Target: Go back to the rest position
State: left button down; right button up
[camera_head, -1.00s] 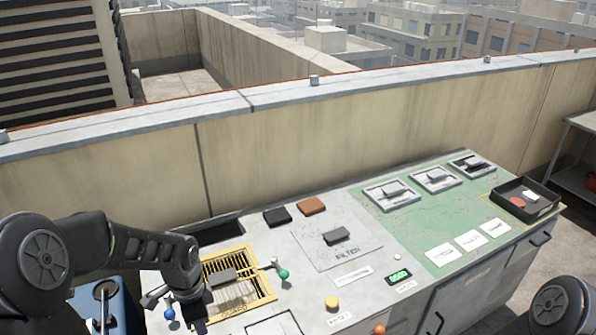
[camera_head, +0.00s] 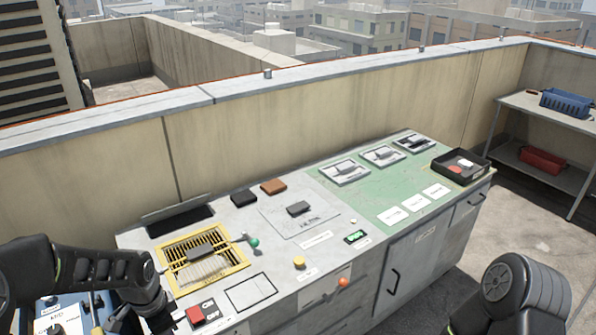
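My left arm comes in from the left, and its wrist end with the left gripper (camera_head: 163,318) is at the lower left, beside the yellow guard frame (camera_head: 236,264). The fingers are dark and partly cut off or hidden, so I cannot see whether they are open or hold anything. A rounded link of my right arm shows at the lower right; its gripper is out of view. The guard frame holds a grille with a grey handle (camera_head: 200,252). A lever with a green ball (camera_head: 253,242) sits at its right side.
The bench carries a red switch (camera_head: 196,316), a yellow button (camera_head: 299,262), an orange knob (camera_head: 343,282), a filter plate (camera_head: 324,222) and a black tray (camera_head: 443,168). A shelf (camera_head: 550,180) with blue (camera_head: 566,103) and red (camera_head: 542,158) bins stands right. Floor between is clear.

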pick_arm(q)
jog(key=w+d+f+n+t+h, duration=0.1)
jog(key=d+f+n+t+h, duration=0.2)
jog(key=d+f+n, duration=0.85)
jog(key=s+d+f+g, duration=0.1)
jog(key=s+d+f, duration=0.3)
jog(key=s+d, duration=0.2)
jog(key=s+d+f+g+h, duration=0.1)
jog(key=s+d+f, duration=0.4)
jog(key=s, duration=0.6)
jog(key=shift+d+g, duration=0.7)
jog(key=shift+d, duration=0.3)
jog(key=shift+m, duration=0.25)
